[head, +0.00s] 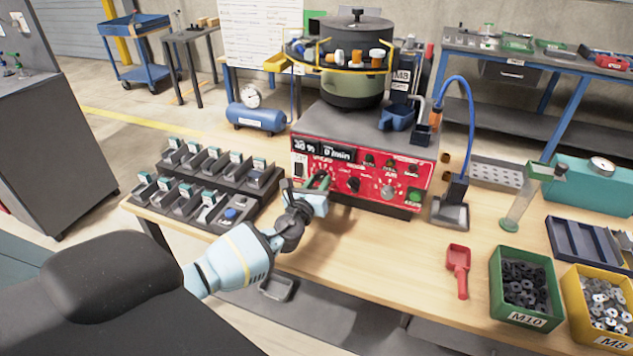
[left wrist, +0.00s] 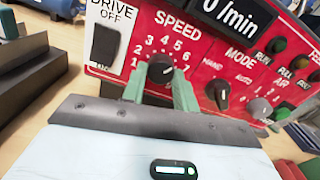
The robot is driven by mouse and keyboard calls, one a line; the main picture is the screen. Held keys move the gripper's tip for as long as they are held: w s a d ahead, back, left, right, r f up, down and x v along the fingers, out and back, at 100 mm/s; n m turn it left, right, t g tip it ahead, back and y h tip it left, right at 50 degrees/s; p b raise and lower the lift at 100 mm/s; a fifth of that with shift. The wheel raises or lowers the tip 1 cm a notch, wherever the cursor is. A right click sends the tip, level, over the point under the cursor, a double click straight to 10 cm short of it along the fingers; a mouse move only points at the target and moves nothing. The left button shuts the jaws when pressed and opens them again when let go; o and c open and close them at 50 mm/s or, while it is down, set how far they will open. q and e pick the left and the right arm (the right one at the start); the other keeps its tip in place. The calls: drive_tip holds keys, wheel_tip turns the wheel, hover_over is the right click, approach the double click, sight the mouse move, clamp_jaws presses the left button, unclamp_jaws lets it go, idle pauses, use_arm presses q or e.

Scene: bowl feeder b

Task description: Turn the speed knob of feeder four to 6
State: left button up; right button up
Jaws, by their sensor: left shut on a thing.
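The black speed knob (left wrist: 160,69) sits under the word SPEED on the red panel, with white numbers around it in the left wrist view. A pale mark shows on the right part of its face; I cannot tell exactly which number it points to. My left gripper (left wrist: 159,92) has its green fingers on either side of the knob and is shut on it. In the head view, my left gripper (head: 318,182) is at the left part of the feeder's red panel (head: 345,183) and hides the knob. My right gripper is not in view.
The DRIVE switch (left wrist: 104,45) is left of the knob, and the MODE knob (left wrist: 218,92) is to its right. The bowl feeder (head: 352,88) stands above the panel. Several small bins (head: 209,206) lie left, and a red scoop (head: 458,262) lies right.

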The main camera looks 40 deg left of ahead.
use_arm(q)
drive_tip(key=shift+m, duration=0.9)
drive_tip(key=o, duration=1)
drive_tip(key=shift+s+p, duration=0.1)
drive_tip(key=shift+p, duration=0.2)
